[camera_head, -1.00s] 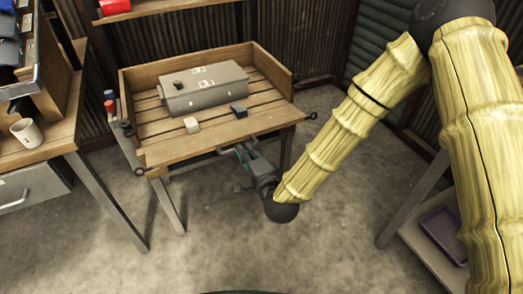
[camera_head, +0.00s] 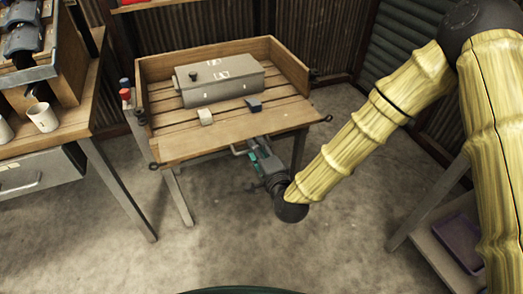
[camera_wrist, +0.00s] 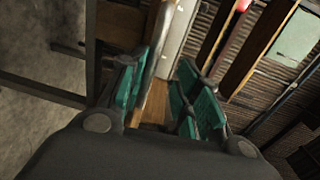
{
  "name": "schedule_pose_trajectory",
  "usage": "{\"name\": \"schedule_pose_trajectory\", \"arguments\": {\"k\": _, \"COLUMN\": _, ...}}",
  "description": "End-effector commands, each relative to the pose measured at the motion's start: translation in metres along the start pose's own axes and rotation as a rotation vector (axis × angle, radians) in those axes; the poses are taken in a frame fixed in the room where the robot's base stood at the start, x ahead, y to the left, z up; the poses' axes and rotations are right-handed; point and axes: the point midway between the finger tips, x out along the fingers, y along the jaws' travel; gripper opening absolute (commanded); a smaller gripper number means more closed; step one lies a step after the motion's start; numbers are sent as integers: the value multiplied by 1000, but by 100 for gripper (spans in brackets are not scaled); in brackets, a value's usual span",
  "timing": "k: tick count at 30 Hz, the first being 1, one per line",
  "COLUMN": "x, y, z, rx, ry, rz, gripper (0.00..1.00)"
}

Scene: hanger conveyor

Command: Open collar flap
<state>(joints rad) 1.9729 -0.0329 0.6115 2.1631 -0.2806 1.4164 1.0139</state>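A long grey box (camera_head: 225,85) with a dark knob (camera_head: 193,75) and white labels on top sits on the slatted wooden bench (camera_head: 215,138). I cannot tell which part, if any, is the collar flap. My gripper (camera_head: 252,148), with green finger pads, is at the bench's front edge, low and partly hidden against it, apart from the grey box. In the wrist view my gripper (camera_wrist: 160,85) has its pads spread with a gap between them. Wood and a pale strip show through the gap, and nothing is held.
A pale block (camera_head: 205,116) and a dark blue block (camera_head: 254,105) lie in front of the box. Wooden rims bound the bench's back and sides. A left workbench carries a white mug (camera_head: 42,117). A purple tray (camera_head: 462,240) is at lower right. The floor between is clear.

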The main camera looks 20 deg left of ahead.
Motion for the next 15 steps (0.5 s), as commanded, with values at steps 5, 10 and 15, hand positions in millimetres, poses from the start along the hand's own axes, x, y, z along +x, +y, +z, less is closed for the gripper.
{"name": "schedule_pose_trajectory", "arguments": {"k": 5, "x": -1, "y": 0, "z": -2, "rx": 0, "ry": 4, "rz": 0, "gripper": 32}}
{"name": "schedule_pose_trajectory", "arguments": {"k": 10, "x": -6, "y": 0, "z": -3, "rx": 0, "ry": 5, "rz": 1, "gripper": 32}}
{"name": "schedule_pose_trajectory", "arguments": {"k": 15, "x": -27, "y": 1, "z": -3, "rx": 1, "ry": 5, "rz": 3, "gripper": 32}}
